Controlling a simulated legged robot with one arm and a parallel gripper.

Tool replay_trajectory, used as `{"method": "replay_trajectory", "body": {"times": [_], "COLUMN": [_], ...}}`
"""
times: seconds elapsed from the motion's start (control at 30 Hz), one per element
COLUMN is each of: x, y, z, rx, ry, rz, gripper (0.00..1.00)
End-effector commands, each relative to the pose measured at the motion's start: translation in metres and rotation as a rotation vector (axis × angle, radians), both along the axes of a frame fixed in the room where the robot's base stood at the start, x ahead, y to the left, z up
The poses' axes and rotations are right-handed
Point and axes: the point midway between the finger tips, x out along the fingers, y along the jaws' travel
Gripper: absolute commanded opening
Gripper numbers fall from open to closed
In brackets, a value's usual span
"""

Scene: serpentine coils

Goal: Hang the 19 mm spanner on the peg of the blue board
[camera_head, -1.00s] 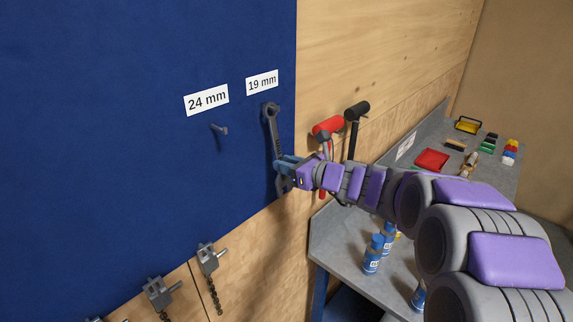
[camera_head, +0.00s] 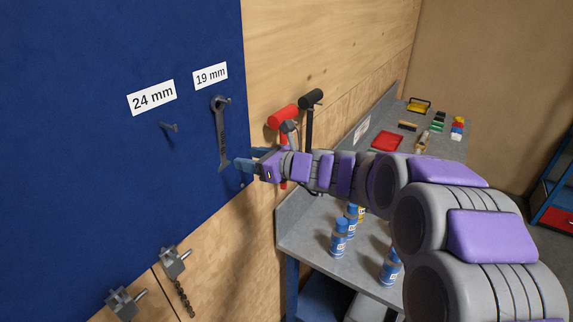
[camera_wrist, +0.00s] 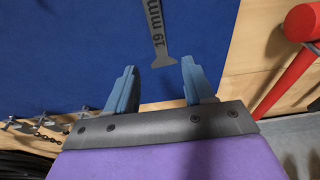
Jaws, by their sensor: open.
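The 19 mm spanner (camera_head: 221,135) hangs on the blue board (camera_head: 80,110) by its upper ring end, at the peg (camera_head: 227,101) under the "19 mm" label (camera_head: 211,76). Its shaft slants slightly and its open end points down. My gripper (camera_head: 240,165) is open and empty, just right of the spanner's lower end and apart from it. In the wrist view the spanner (camera_wrist: 157,35), marked "19 mm", lies beyond the open fingers of my gripper (camera_wrist: 160,85), with nothing between them. The peg is out of the wrist view.
An empty peg (camera_head: 170,127) sits under the "24 mm" label (camera_head: 152,97). A red mallet (camera_head: 284,117) and a black mallet (camera_head: 311,98) hang on the wood wall to the right. A grey bench (camera_head: 300,222) below bears blue cans (camera_head: 339,238) and a red tray (camera_head: 387,141).

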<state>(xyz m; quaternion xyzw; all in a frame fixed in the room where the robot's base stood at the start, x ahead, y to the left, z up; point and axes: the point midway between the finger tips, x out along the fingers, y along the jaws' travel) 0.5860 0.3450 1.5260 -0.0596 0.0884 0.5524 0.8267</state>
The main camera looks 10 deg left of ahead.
Motion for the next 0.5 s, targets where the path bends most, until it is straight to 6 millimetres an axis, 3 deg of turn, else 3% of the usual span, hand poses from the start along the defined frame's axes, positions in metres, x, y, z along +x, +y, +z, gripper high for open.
{"method": "replay_trajectory", "body": {"times": [0.2, 0.5], "x": [-0.017, -0.040], "y": [-0.048, -0.102], "z": [0.011, 0.023], "rx": [0.002, 0.000], "ry": [-0.001, -0.001], "rz": [-0.006, -0.005], "gripper": [0.53, 0.53]}}
